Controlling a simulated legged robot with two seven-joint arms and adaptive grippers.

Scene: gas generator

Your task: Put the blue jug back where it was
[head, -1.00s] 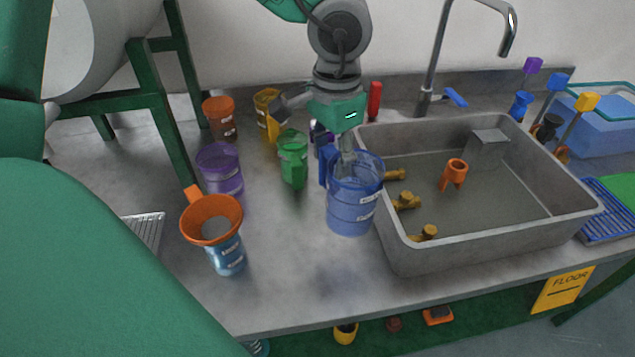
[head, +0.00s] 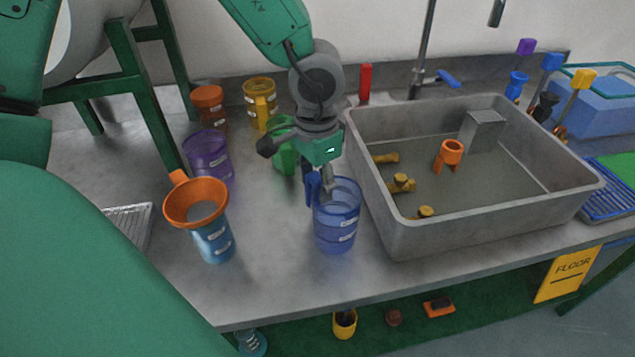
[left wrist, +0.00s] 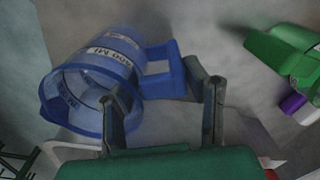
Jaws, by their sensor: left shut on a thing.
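The blue jug (head: 336,218) is translucent, with white labels and a solid blue handle. It is upright, just left of the sink near the counter's front. My left gripper (head: 325,182) is shut on its handle from above. In the left wrist view the jug (left wrist: 85,90) lies to the left, with its handle at the fingers of my left gripper (left wrist: 163,95). I cannot tell for sure whether its base touches the counter. My right gripper is not in view.
The grey sink (head: 425,235) stands right of the jug, holding brass fittings and an orange part. Left are an orange funnel (head: 180,215) on a blue container, a purple jug (head: 208,160) and a green jug (head: 284,158). Bare counter (head: 270,265) lies in front.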

